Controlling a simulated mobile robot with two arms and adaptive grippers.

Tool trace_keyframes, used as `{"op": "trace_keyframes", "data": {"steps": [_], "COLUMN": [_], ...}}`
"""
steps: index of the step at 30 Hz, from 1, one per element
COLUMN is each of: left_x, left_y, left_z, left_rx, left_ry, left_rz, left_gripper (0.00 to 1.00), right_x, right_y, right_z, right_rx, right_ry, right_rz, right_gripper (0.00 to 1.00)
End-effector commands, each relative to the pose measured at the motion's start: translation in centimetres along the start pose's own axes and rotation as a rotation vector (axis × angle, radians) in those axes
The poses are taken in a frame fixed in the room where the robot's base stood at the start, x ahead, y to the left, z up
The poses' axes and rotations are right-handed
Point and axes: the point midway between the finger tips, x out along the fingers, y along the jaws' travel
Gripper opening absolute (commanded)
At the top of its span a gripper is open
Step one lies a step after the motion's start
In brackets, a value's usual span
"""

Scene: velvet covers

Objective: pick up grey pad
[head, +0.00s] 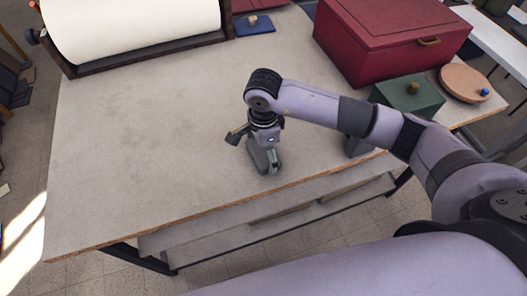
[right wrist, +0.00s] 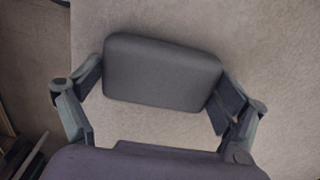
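The grey pad (right wrist: 162,72) is a dark rounded block in the right wrist view, lying slightly tilted between the two fingers of my right gripper (right wrist: 162,80). The fingertips meet its left and right ends with no visible gap, so the gripper looks shut on it. In the head view my right gripper (head: 265,160) points down, low at the front part of the table (head: 140,130), and largely hides the pad. I cannot tell whether the pad is clear of the tabletop. My left gripper is not in view.
A dark red box (head: 385,45) stands at the back right, with a green block (head: 408,97) with a knob and a round tan board (head: 465,84) near it. A blue pad with a knob (head: 255,27) and a paper roll (head: 130,25) lie at the back. The table's left part is clear.

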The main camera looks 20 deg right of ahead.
Motion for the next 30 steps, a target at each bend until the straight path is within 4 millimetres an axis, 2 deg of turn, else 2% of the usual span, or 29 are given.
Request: {"op": "trace_keyframes", "data": {"steps": [12, 23, 26, 30], "left_x": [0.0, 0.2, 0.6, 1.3], "left_y": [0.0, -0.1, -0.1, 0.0], "left_z": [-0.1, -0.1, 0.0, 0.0], "left_rx": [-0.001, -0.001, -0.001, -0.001], "left_ry": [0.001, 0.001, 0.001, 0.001], "left_rz": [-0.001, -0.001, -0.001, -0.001], "left_gripper": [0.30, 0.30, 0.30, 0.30], "right_x": [-0.1, -0.7, -1.7, -4.3], "right_y": [0.0, -0.1, -0.2, -0.2], "right_z": [0.0, 0.0, 0.0, 0.0], "right_rx": [0.000, 0.000, 0.000, -0.001], "right_ry": [0.000, -0.002, -0.001, -0.001], "right_rz": [-0.001, -0.002, -0.004, -0.008], "right_gripper": [0.62, 0.62, 0.62, 0.62]}}
